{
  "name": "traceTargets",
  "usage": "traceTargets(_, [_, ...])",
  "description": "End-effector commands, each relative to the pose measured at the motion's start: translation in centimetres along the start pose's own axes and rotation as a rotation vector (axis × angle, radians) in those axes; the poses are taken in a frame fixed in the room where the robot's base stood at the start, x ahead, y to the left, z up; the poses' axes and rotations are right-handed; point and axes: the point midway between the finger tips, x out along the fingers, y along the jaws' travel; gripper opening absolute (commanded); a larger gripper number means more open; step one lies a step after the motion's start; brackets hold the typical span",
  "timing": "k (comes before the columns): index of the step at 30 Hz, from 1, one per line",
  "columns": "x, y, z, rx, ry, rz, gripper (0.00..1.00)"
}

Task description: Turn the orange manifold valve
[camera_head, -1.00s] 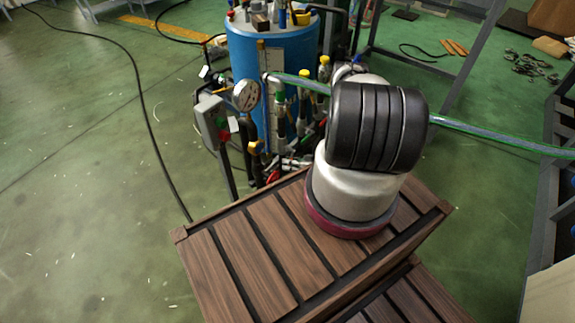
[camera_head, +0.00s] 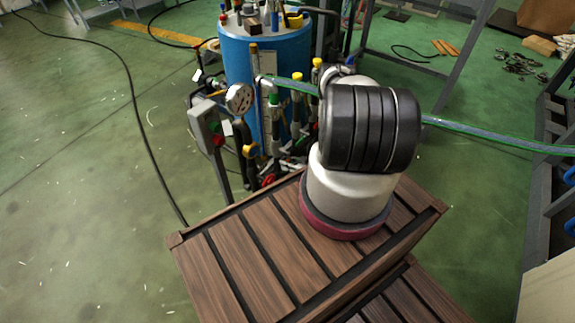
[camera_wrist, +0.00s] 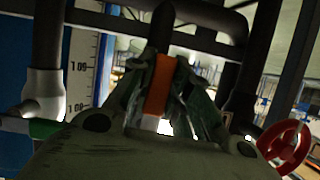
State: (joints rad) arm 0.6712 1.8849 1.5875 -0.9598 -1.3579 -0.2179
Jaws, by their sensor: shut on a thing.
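The orange manifold valve (camera_wrist: 158,87) shows in the wrist view as an upright orange handle in the middle. My gripper (camera_wrist: 165,75) has its fingers on both sides of the handle and is shut on it. The lower part of the valve is hidden behind the gripper body. In the head view my arm covers the gripper and the orange valve. The manifold stands in front of the blue tank (camera_head: 262,60), with several pipes and yellow-capped fittings (camera_head: 297,85).
A red handwheel (camera_wrist: 287,145) is at the lower right of the wrist view. Dark pipes (camera_wrist: 48,45) run close around my gripper. A pressure gauge (camera_head: 239,98) and a grey box (camera_head: 205,120) stand left of the manifold. A green hose (camera_head: 490,132) runs off right.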

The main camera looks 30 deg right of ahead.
Motion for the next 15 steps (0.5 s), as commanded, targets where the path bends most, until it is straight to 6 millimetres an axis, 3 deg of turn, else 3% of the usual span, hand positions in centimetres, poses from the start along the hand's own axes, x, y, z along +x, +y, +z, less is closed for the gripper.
traceTargets(5, [-0.06,0.04,0.05,0.002,-0.001,0.002,0.00])
traceTargets(6, [-0.05,0.03,0.05,0.002,-0.001,0.002,0.26])
traceTargets(9, [-0.04,0.02,0.03,0.002,-0.001,0.001,0.41])
traceTargets(15, [-0.02,0.01,0.01,0.002,0.000,0.000,0.41])
